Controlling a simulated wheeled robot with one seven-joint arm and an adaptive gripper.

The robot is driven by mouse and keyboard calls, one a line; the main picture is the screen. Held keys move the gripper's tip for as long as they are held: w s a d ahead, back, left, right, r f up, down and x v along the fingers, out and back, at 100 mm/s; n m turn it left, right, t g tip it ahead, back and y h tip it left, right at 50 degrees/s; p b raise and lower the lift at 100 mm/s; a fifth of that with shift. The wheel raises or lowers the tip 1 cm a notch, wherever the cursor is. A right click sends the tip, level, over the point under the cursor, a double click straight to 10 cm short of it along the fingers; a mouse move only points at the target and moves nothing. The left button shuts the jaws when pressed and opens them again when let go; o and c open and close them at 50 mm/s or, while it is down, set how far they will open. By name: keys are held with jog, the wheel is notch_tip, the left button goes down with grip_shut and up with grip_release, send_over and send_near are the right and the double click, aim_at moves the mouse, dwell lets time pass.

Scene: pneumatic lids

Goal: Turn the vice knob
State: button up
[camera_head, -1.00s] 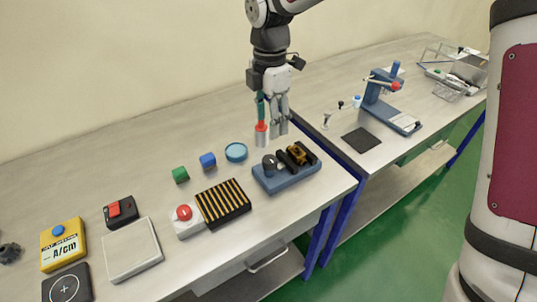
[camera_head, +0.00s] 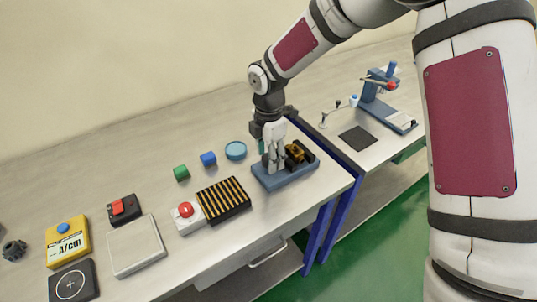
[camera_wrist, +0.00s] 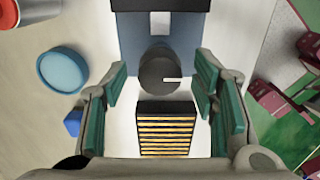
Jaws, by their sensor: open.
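The vice knob (camera_wrist: 158,70) is a dark round knob with a white mark pointing right, seen from above in the wrist view. It belongs to the blue vice (camera_head: 292,178) on the workbench; the vice's blue body also shows in the wrist view (camera_wrist: 133,42). My gripper (camera_wrist: 160,88) is open, with its green finger pads on the left and right of the knob, apart from it. In the head view my gripper (camera_head: 273,168) hangs at the left end of the vice and hides the knob.
A black and yellow striped block (camera_head: 223,200) lies beside the vice, with a red button box (camera_head: 188,216) to its left. Bare bench lies at the back left.

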jog(key=c, duration=1.2)
jog(key=shift+o, duration=0.2)
